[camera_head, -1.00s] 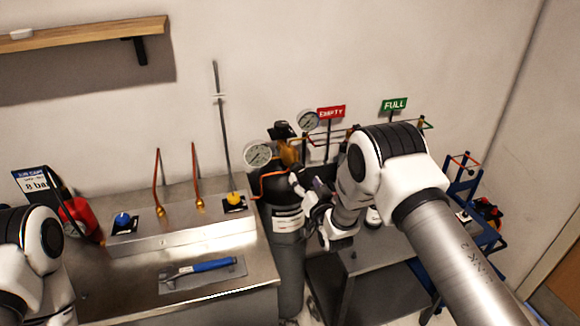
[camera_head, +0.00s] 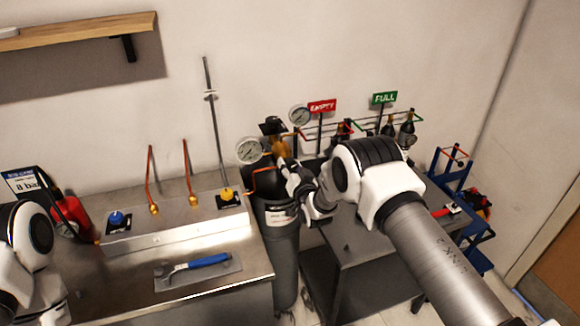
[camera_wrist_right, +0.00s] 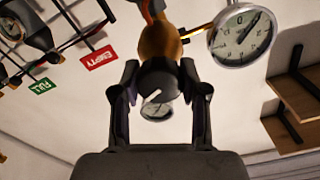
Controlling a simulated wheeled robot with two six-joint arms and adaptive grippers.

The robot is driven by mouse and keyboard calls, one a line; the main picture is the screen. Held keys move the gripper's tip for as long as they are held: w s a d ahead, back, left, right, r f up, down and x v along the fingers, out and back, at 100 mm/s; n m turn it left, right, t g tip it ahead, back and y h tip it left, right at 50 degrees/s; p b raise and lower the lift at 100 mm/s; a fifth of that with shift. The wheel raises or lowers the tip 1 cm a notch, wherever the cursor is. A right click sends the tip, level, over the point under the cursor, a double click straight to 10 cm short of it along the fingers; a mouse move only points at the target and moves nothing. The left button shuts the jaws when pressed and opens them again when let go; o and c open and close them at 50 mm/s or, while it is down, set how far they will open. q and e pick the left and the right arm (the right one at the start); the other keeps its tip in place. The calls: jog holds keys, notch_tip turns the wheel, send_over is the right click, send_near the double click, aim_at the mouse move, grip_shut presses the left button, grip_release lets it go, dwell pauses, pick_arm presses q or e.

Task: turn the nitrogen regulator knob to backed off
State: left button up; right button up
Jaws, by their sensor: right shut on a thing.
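The nitrogen regulator has a brass body (camera_head: 281,147) on top of a dark gas cylinder (camera_head: 285,250), right of the steel bench. Its dark round knob (camera_wrist_right: 158,80) bears a white mark and faces the right wrist camera. My right gripper (camera_wrist_right: 160,100) has a finger on each side of the knob and is shut on it. In the head view the right gripper (camera_head: 285,168) meets the regulator, and the knob is mostly hidden there. My left arm shows at the left edge; its gripper is not visible.
Two dial gauges (camera_head: 250,151) (camera_head: 299,116) stand close to the regulator. An orange hose (camera_head: 262,170) curves beside it. The bench (camera_head: 120,275) holds a blue-handled wrench (camera_head: 200,263), a blue knob and a yellow knob. EMPTY (camera_head: 322,106) and FULL (camera_head: 384,98) signs stand behind.

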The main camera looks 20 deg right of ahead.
jog(key=shift+f+n+b, duration=0.2)
jog(key=shift+n+b, duration=0.5)
jog(key=shift+b, duration=0.4)
jog(key=n+b, duration=0.7)
jog(key=shift+f, duration=0.1)
jog(key=n+b, duration=0.3)
jog(key=shift+r+n+b, duration=0.25)
jog(key=shift+n+b, duration=0.4)
jog(key=shift+n, duration=0.25)
jog(key=o, duration=1.1)
jog(key=shift+o, duration=0.2)
